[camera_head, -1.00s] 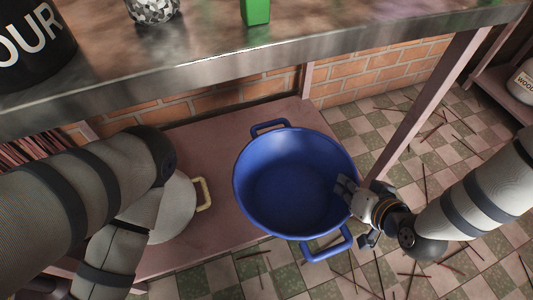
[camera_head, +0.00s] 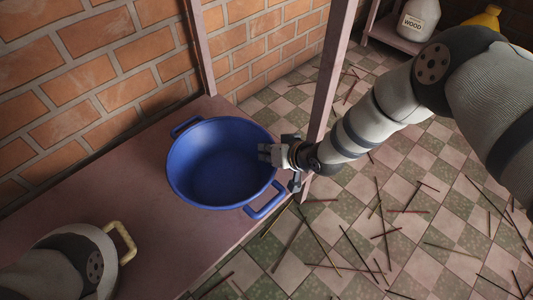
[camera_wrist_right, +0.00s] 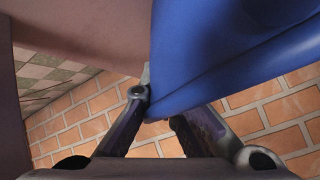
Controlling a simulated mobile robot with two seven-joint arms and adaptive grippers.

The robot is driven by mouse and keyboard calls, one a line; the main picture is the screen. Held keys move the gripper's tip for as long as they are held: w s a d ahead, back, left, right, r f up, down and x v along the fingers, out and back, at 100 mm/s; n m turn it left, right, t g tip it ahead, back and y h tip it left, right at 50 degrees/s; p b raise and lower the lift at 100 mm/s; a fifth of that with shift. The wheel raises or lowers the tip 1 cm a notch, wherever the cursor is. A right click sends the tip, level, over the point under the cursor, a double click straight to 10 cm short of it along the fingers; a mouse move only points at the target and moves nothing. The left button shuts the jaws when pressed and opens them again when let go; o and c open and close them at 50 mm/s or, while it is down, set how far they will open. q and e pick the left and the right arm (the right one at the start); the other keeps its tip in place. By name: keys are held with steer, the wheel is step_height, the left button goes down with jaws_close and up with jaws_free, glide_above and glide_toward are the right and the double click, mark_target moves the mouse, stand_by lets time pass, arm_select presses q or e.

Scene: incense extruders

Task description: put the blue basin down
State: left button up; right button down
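The blue basin (camera_head: 220,170) is upright over the pink lower shelf (camera_head: 160,240), at the shelf's right end. Its near handle reaches over the shelf's front edge. I cannot tell for sure whether its bottom touches the shelf. My right gripper (camera_head: 272,153) is at the basin's right rim. In the right wrist view the fingers (camera_wrist_right: 163,115) are on either side of the blue wall (camera_wrist_right: 215,50), and one finger is partly hidden behind it. My left arm shows at the lower left of the head view, but its gripper is out of sight.
A pink post (camera_head: 328,75) stands just behind my right gripper. A brick wall (camera_head: 90,80) is behind. Thin sticks lie on the tiled floor (camera_head: 345,235).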

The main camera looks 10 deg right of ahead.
steer(key=shift+r, duration=0.15)
steer(key=c, duration=1.8)
jaws_free()
steer(key=shift+f, duration=0.2)
